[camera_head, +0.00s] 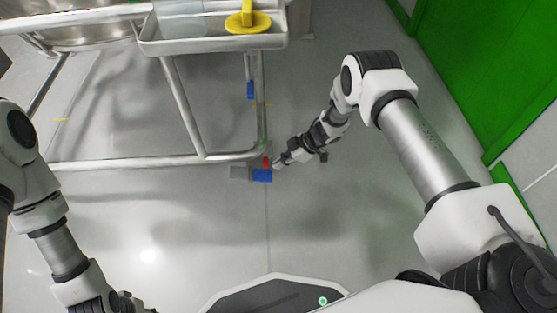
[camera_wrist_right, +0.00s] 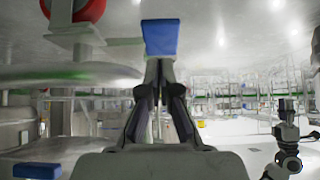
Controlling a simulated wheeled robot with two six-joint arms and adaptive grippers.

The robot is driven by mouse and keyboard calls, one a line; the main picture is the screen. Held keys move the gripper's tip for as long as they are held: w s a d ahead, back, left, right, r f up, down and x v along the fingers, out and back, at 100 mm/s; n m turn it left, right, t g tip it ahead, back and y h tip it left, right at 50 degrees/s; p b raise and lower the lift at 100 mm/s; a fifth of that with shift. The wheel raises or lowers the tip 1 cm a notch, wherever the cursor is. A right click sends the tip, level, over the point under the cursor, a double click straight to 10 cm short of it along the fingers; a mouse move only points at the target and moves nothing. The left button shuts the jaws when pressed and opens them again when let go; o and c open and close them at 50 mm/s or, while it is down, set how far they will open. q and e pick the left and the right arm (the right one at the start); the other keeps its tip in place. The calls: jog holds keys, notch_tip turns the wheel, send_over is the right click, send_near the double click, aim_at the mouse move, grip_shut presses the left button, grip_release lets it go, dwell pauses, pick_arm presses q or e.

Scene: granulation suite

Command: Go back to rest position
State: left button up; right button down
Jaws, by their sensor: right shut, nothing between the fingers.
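My right gripper (camera_head: 281,163) reaches toward the foot of the metal frame in the head view. Its fingers are shut and empty. A blue block-like piece (camera_head: 262,175) lies right by its tips, with a small red part (camera_head: 266,163) beside it. In the right wrist view, the closed fingertips (camera_wrist_right: 160,64) are just below a blue piece (camera_wrist_right: 160,38); I cannot tell whether they touch. My left arm (camera_head: 60,250) shows at the left edge of the head view, with its gripper out of the picture.
A metal frame (camera_head: 185,100) with a tray (camera_head: 215,40) stands upper left, a yellow item (camera_head: 247,20) on the tray. Another blue piece (camera_head: 250,90) hangs by a frame leg. A green door or panel (camera_head: 490,65) is at right. Grey floor (camera_head: 340,225) is open between.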

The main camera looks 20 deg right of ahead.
jog(key=s+d+r+p, duration=0.2)
jog(key=d+r, duration=0.1)
jog(key=d, duration=0.4)
jog(key=shift+s+d+r, duration=0.15)
jog(key=shift+r, duration=0.2)
jog(key=s+a+r+m, duration=0.3)
jog(key=s+a+m, duration=0.4)
jog(key=a, duration=0.5)
jog(key=s+d+r+m+g+h, duration=0.1)
jog(key=s+d+m+h, duration=0.3)
jog(key=s, duration=0.8)
jog(key=s+d+m+g+h, duration=0.1)
jog(key=s+d+m+h, duration=0.25)
jog(key=s, duration=0.85)
notch_tip(320, 180, up, 38)
jog(key=d+p, duration=0.1)
jog(key=p, duration=3.7)
jog(key=shift+s+d+m, duration=0.15)
jog(key=shift+m, duration=0.2)
